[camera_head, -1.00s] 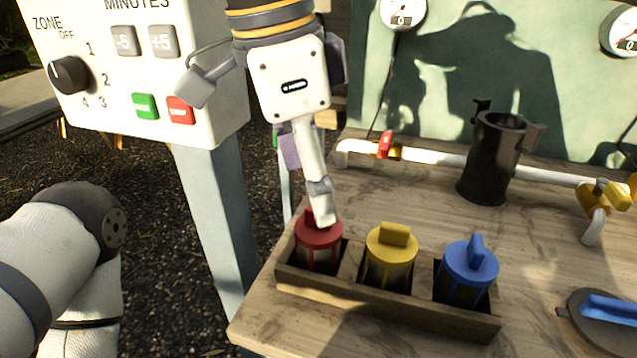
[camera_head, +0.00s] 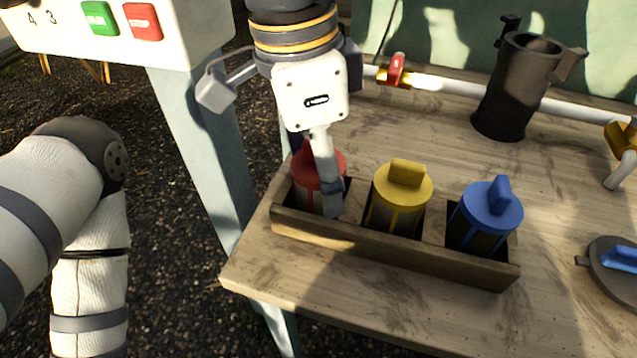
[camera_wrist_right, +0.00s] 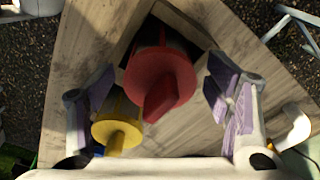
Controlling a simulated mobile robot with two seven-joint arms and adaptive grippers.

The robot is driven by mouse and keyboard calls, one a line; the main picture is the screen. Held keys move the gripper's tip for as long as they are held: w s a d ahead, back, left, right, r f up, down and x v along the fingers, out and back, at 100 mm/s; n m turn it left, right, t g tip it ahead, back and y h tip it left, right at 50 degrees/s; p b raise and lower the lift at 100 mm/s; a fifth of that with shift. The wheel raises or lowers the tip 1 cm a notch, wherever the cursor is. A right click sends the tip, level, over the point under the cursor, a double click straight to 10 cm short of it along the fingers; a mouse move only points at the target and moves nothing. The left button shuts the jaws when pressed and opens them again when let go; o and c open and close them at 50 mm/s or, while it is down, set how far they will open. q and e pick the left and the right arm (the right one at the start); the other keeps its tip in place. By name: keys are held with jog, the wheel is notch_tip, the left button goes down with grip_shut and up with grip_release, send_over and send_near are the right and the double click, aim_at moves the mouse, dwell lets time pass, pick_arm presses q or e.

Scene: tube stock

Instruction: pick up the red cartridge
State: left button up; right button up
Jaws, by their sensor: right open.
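The red cartridge (camera_head: 306,170) stands upright in the left compartment of a wooden rack (camera_head: 395,256). My right gripper (camera_head: 318,182) is open above and around it, and one finger hides part of its front. In the right wrist view the red cartridge (camera_wrist_right: 158,78) lies between the two spread finger pads of the right gripper (camera_wrist_right: 160,108), with gaps on both sides. The cartridge's lower part is hidden by the rack and the finger. My left arm shows at the left of the head view, but its gripper does not.
A yellow cartridge (camera_head: 398,190) and a blue cartridge (camera_head: 487,210) stand in the other compartments. A dark cylindrical housing (camera_head: 515,88) stands at the back near a white pipe (camera_head: 450,86). A dark lid with blue handle (camera_head: 618,268) lies at right. A control box (camera_head: 190,28) stands at left.

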jog(key=shift+r, duration=0.1)
jog(key=c, duration=1.2)
jog(key=shift+c, duration=0.2)
